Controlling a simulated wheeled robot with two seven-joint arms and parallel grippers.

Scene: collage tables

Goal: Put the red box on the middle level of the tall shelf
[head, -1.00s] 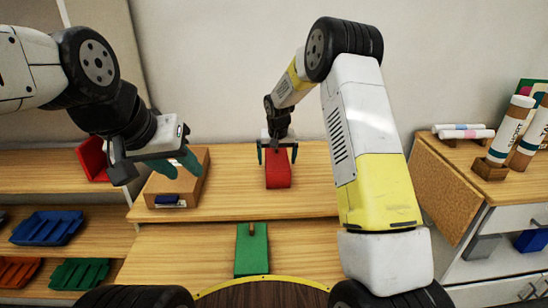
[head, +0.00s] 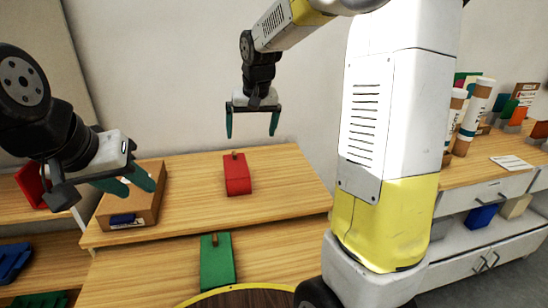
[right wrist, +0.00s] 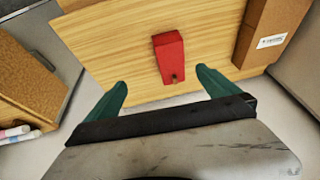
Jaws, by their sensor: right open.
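The red box (head: 237,178), a block with a small brown knob, sits on the upper wooden level (head: 285,185) in the middle of the head view. It also shows in the right wrist view (right wrist: 170,58), lying beyond the fingertips. My right gripper (head: 251,134) is open and empty above the red box, apart from it. My left gripper (head: 128,183) has its two teal fingers spread, in front of a cardboard box (head: 150,205); nothing shows between them. I cannot tell which unit is the tall shelf; a shelf unit with several levels (head: 45,232) is partly cut off at the left.
A green block (head: 215,262) lies on the lower wooden level. A red tray (head: 31,184) and blue tray (head: 14,262) are on the left shelves. A white-drawered cabinet (head: 505,205) with tubes stands at the right. The upper level right of the red box is clear.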

